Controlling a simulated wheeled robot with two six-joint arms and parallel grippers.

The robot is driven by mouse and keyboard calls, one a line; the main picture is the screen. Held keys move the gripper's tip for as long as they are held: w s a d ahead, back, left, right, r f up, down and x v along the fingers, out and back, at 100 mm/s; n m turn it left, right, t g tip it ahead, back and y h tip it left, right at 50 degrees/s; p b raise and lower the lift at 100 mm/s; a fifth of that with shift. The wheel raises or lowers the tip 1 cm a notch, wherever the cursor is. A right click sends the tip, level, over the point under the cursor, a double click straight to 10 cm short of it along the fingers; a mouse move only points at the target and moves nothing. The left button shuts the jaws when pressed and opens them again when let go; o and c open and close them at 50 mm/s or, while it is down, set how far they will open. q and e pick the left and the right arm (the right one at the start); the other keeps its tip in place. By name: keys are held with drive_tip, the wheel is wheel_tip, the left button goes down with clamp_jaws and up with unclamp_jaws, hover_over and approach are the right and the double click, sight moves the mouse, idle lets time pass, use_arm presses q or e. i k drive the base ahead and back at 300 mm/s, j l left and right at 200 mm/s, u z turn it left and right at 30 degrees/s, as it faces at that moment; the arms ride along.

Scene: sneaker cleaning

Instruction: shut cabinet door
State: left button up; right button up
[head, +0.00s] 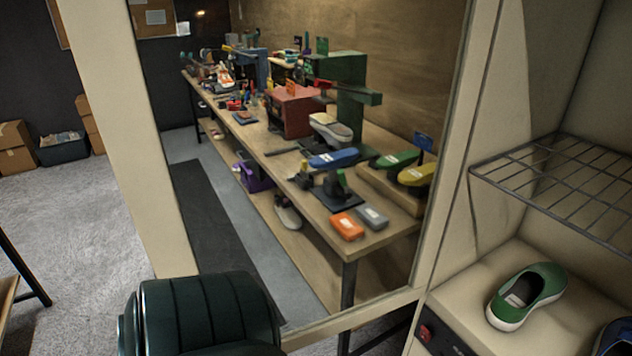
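The cabinet door (122,140) is a cream frame around a large clear pane. It stands open, swung out to the left of the cabinet (452,283), and I see the room through its pane. Its right side meets the cabinet's left front edge. The cabinet interior is exposed at the right, with a wire rack (560,180) and a green shoe (526,296) on the floor below it. Part of a dark blue shoe (614,338) shows at the right edge. Neither of my grippers is in view, and no contact with the door can be seen.
Behind the pane is a long wooden workbench (385,237) with tools, shoes and brushes. A dark mat (212,235) lies on the grey floor. Cardboard boxes (14,148) stand at the far left. A red switch (425,333) is on the cabinet's lower front.

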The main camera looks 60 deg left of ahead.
sight(101, 36)
drive_tip(key=k+j+z, duration=0.1)
drive_tip(key=k+j, duration=0.25)
drive_tip(key=k, duration=0.15)
drive_tip(key=k+j+z, duration=0.1)
drive_tip(key=k+j, duration=0.25)
drive_tip(key=j+z, duration=0.1)
drive_tip(key=j, duration=0.75)
drive_tip(key=k+j+z, duration=0.1)
drive_tip(key=j, duration=0.75)
